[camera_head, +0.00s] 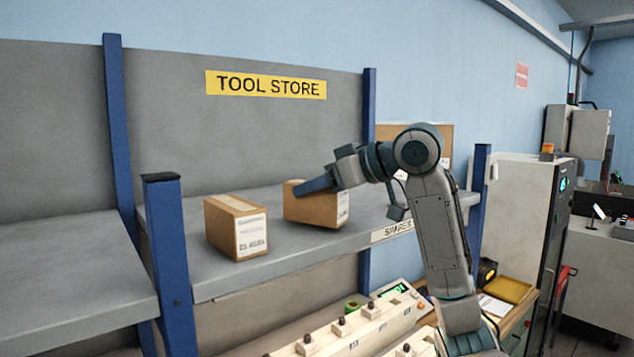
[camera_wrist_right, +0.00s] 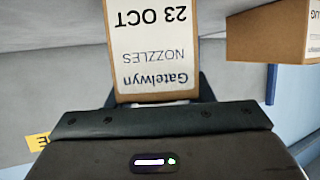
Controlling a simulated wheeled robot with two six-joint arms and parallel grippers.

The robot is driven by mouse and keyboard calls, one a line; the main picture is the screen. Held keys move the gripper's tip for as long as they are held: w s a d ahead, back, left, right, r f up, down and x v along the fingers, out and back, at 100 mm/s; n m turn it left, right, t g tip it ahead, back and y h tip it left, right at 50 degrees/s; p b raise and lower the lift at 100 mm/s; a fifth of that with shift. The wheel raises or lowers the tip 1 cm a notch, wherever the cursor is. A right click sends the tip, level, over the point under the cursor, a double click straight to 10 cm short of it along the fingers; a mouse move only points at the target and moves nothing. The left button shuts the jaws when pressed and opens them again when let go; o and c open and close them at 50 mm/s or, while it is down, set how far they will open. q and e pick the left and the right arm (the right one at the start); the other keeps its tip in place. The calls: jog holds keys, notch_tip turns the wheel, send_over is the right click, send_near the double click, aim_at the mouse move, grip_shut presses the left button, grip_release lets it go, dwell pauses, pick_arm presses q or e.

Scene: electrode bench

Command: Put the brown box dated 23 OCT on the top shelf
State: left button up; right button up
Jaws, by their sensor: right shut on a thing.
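The brown box dated 23 OCT (camera_wrist_right: 150,45) fills the top middle of the right wrist view, its white label upside down and reading Gatelwyn NOZZLES. In the head view this box (camera_head: 312,208) is at the top shelf (camera_head: 285,252), right of another box. My right gripper (camera_head: 312,186) is shut on it, with a dark finger along its upper side. The box looks upright and at the shelf surface; I cannot tell whether it touches. My left gripper is not in view.
A second brown labelled box (camera_head: 236,228) stands on the shelf to the left; it also shows in the right wrist view (camera_wrist_right: 268,32). Blue posts (camera_head: 168,250) bound the bay. A yellow TOOL STORE sign (camera_head: 266,85) is behind. Shelf room is free in front.

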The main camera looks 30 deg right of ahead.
jog(key=shift+f, duration=0.35)
jog(key=shift+a+f, duration=0.1)
jog(key=shift+f, duration=0.05)
jog(key=o, duration=1.2)
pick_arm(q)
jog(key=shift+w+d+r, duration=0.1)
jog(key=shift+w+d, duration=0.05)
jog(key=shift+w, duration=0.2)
pick_arm(e)
jog(key=shift+s, duration=0.2)
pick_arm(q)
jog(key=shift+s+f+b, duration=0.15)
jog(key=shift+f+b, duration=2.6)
pick_arm(e)
jog(key=v, duration=1.1)
jog(key=shift+s+d+r, duration=0.2)
jog(key=shift+d+r, duration=0.05)
jog(key=shift+r, duration=0.2)
